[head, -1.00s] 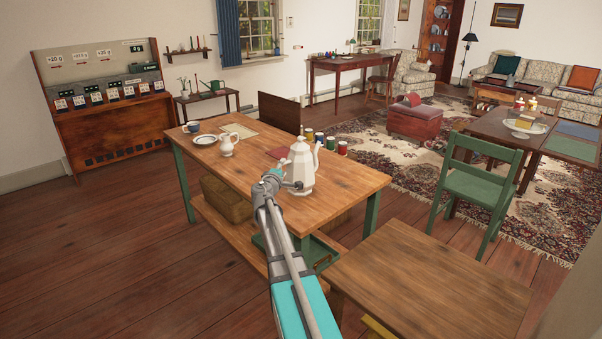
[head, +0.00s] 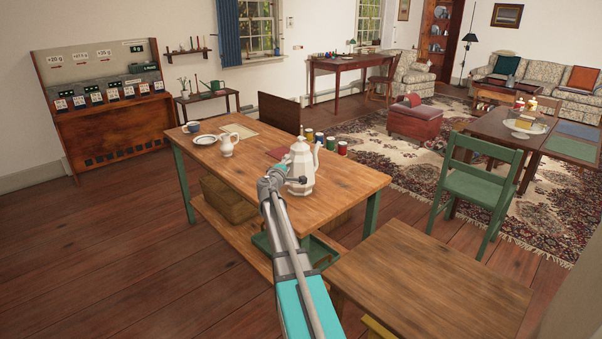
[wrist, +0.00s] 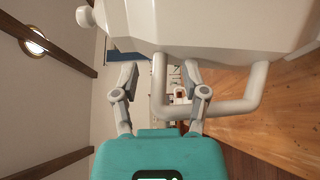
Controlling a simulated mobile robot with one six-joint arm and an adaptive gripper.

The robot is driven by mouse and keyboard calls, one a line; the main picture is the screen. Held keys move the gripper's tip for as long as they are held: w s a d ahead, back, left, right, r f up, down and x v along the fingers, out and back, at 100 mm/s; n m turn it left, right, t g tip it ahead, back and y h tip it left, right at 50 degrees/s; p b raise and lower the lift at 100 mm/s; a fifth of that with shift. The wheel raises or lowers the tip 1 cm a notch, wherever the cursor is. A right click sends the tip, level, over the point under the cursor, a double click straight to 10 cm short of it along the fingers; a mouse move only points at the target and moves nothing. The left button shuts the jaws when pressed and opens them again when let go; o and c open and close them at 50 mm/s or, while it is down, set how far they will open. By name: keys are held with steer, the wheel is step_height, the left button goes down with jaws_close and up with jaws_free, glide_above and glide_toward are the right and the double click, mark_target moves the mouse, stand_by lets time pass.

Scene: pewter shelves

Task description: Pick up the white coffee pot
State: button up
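The tall white coffee pot (head: 302,171) stands upright on the wooden table (head: 330,198) near its right side. My gripper (wrist: 161,74) is at the pot's near side; in the head view my wrist hides most of it. In the wrist view the coffee pot (wrist: 215,25) fills the top, seen sideways, with its angular handle (wrist: 225,107) toward me. My two fingers are apart, and one bar of the handle shows between them. The right finger overlaps the handle loop. I cannot tell whether either finger touches the handle.
A small white jug (head: 228,145), a plate (head: 205,139) and a cup (head: 193,127) are on the table's left part. Several small cans (head: 331,143) stand behind the pot. A lower wooden table (head: 430,285) is at front right, by a green chair (head: 480,185).

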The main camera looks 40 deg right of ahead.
jaws_close()
steer(key=shift+r, duration=0.2)
stand_by(0.4)
steer(key=s+a+r+p, duration=0.3)
steer(key=s+r+p, duration=0.3)
steer(key=s+a+r+p, duration=0.3)
steer(key=s+r+p, duration=0.3)
steer(key=p, duration=0.1)
steer(key=shift+s+a+r, duration=0.15)
steer(key=shift+a+r, duration=0.15)
stand_by(0.3)
stand_by(0.6)
